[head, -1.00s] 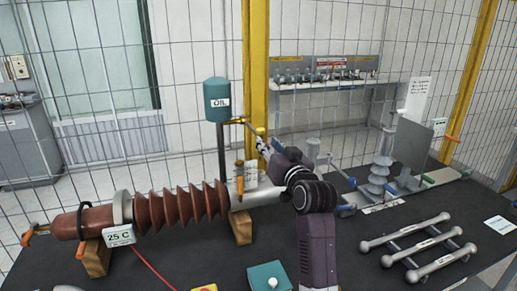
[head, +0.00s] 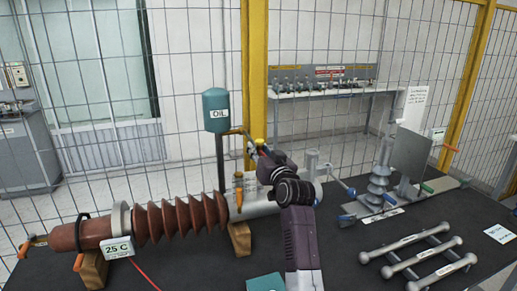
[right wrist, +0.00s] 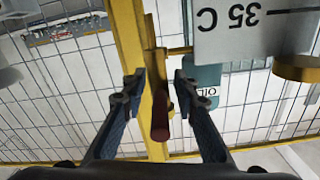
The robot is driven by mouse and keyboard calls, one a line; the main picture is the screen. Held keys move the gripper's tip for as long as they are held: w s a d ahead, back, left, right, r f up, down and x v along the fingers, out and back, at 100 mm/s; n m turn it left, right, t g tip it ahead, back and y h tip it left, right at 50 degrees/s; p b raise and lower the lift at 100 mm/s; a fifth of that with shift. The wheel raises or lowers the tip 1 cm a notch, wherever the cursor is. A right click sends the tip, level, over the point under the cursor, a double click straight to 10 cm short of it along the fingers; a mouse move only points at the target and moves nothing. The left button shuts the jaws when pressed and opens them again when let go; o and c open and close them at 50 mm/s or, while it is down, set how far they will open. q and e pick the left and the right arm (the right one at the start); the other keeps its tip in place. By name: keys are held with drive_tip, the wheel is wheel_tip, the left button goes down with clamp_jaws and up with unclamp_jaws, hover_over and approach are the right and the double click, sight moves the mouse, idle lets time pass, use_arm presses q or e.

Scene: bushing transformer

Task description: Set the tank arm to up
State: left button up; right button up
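The teal oil tank (head: 215,112) stands on a dark post behind the bushing, with a brass fitting (head: 236,131) on its right side. In the right wrist view the tank (right wrist: 202,85) shows behind the fingers, its label upside down. A bar with a dark red grip (right wrist: 160,118) lies between the fingers; I cannot tell for sure that it is the tank arm. My right gripper (right wrist: 158,84) is open, with a gap visible on both sides of the grip. In the head view its fingers (head: 256,152) are partly hidden near the fitting. My left gripper is not in view.
The ribbed brown bushing (head: 178,216) lies on wooden blocks on the dark table. A white 35 C plate (right wrist: 250,28) is close to the right fingers in the wrist view. A yellow post (head: 257,60) and mesh fence stand behind. Metal bars (head: 418,257) lie right.

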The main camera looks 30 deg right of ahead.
drive_tip(key=shift+c, duration=0.3)
clamp_jaws()
idle(0.3)
